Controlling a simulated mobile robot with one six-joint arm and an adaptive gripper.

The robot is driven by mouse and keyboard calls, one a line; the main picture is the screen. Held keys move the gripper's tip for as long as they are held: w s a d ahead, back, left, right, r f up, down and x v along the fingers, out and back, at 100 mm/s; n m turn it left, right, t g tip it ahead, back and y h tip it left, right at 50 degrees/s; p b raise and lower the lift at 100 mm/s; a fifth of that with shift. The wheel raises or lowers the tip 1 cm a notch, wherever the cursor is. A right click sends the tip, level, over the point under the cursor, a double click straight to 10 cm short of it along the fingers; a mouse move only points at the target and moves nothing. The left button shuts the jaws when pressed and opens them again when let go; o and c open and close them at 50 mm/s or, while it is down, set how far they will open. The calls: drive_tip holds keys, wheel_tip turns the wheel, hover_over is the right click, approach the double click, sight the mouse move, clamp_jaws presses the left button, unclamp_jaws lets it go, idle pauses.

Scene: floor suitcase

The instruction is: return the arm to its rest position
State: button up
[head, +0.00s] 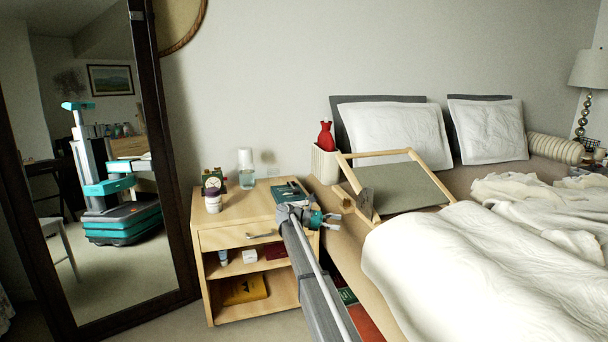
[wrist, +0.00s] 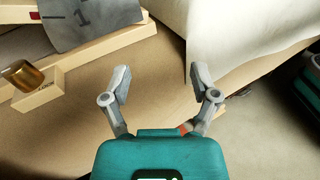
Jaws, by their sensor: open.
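My gripper (head: 330,221) is at the end of my grey arm, beside the right edge of the wooden nightstand (head: 235,222) and close to the side of the bed. In the wrist view my gripper (wrist: 161,88) has its two fingers spread wide apart, with nothing between them. Below the fingers I see a tan surface and, to the right, the white bedding (wrist: 225,35). My arm hides part of the nightstand's right side and the floor behind it.
A wood-framed tray with a grey panel (head: 402,185) leans on the bed. The nightstand bears a glass bottle (head: 246,170), a jar (head: 213,201) and a dark book (head: 287,192). A tall mirror (head: 100,150) stands at left. In the wrist view, a small block (wrist: 38,92) lies at left.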

drive_tip(key=s+d+f+m+y, duration=0.1)
drive_tip(key=s+d, duration=0.1)
drive_tip(key=s, duration=0.2)
drive_tip(key=s+d+f+m+y+p, duration=0.1)
drive_tip(key=s+d+f+y, duration=0.1)
drive_tip(key=s+d, duration=0.1)
drive_tip(key=s+d+f+m+y+p, duration=0.1)
drive_tip(key=s+d, duration=0.1)
drive_tip(key=s, duration=0.3)
drive_tip(key=shift+s+d+f+t, duration=0.15)
drive_tip(key=shift+s+f+t, duration=0.15)
drive_tip(key=shift+f, duration=0.05)
drive_tip(key=s+a+f+m+t+y+p, duration=0.15)
drive_tip(key=s+m+y, duration=0.25)
drive_tip(key=s, duration=0.7)
drive_tip(key=s+f+m+y+p, duration=0.2)
drive_tip(key=s+m+y, duration=0.25)
drive_tip(key=s, duration=0.65)
drive_tip(key=s+f+m+t+y+p, duration=0.15)
drive_tip(key=s+m+y, duration=0.3)
drive_tip(key=s, duration=0.65)
wheel_tip(320, 180, up, 37)
drive_tip(key=w+g+p, duration=0.1)
drive_tip(key=p, duration=3.7)
drive_tip(key=shift+r+n, duration=0.2)
drive_tip(key=shift+n, duration=0.2)
drive_tip(key=shift+w, duration=0.1)
